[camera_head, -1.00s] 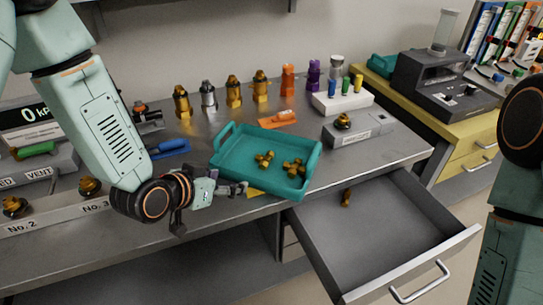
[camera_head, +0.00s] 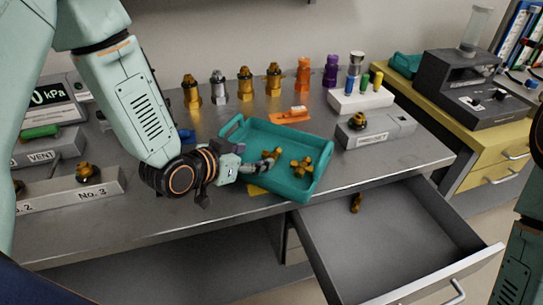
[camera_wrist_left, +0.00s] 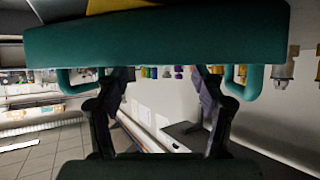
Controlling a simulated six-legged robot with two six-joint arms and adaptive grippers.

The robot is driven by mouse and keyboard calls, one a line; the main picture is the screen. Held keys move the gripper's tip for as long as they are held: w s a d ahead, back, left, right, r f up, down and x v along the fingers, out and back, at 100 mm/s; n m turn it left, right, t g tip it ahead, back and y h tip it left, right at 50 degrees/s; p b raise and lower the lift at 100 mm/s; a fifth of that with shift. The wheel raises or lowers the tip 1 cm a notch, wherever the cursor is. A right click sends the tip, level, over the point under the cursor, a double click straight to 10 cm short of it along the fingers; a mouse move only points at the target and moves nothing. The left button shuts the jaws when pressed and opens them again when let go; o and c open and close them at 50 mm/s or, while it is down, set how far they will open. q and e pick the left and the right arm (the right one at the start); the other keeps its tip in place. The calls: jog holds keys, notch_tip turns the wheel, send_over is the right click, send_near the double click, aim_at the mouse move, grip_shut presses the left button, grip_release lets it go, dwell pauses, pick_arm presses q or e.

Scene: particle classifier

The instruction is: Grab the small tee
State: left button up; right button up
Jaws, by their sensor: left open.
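A teal tray (camera_head: 228,133) with handles lies on the bench near its front edge. Brass fittings lie inside: one (camera_head: 301,166) is clear, and another (camera_head: 272,154) is partly hidden by my left gripper. I cannot tell by size which is the small tee. My left gripper (camera_head: 268,165) is open and empty, with its fingertips over the left part of the tray beside the brass fittings. In the left wrist view its two fingers (camera_wrist_left: 162,85) are spread, and the tray (camera_wrist_left: 160,38) fills the top; no fitting shows clearly there. My right gripper is out of view.
An open drawer (camera_head: 400,240) below the bench holds one brass fitting (camera_head: 356,203). A row of brass, silver, orange and purple fittings (camera_head: 245,84) stands behind the tray.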

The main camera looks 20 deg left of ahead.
aim_at(270, 153)
pick_arm(q)
jog(key=x, duration=0.5)
jog(key=shift+s+d+b, duration=0.15)
jog(key=shift+b, duration=0.25)
jog(key=shift+w+d+f, duration=0.2)
jog(key=shift+w+f, duration=0.05)
jog(key=shift+w, duration=0.4)
jog(key=shift+c, duration=1.2)
jog(key=shift+s+r, duration=0.1)
jog(key=shift+s, duration=0.1)
jog(key=c, duration=0.3)
jog(key=shift+w, duration=0.15)
jog(key=c, duration=0.5)
grip_shut()
